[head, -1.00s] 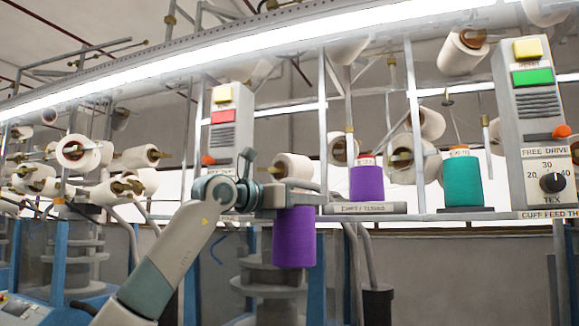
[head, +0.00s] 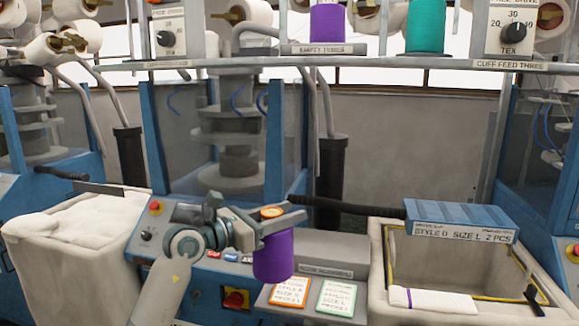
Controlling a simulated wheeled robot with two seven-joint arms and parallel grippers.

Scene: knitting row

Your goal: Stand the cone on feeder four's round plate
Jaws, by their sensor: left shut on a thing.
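My left gripper (head: 271,222) is shut on a purple cone (head: 273,259) and holds it upright over the front of the blue machine. The gripper covers part of the cone's upper end, where an orange-ringed top shows. A second purple cone (head: 327,22) and a teal cone (head: 425,25) stand on the shelf at the top of the view, their upper ends cut off. I cannot pick out feeder four's round plate. My right gripper is not in view.
The shelf (head: 440,65) runs across the back, with an "EMPTY TUBES" label. A fabric-filled bin (head: 60,270) stands at left. An open bin (head: 375,270) with a folded white piece (head: 430,300) stands at right. Two cards (head: 337,297) lie below the cone.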

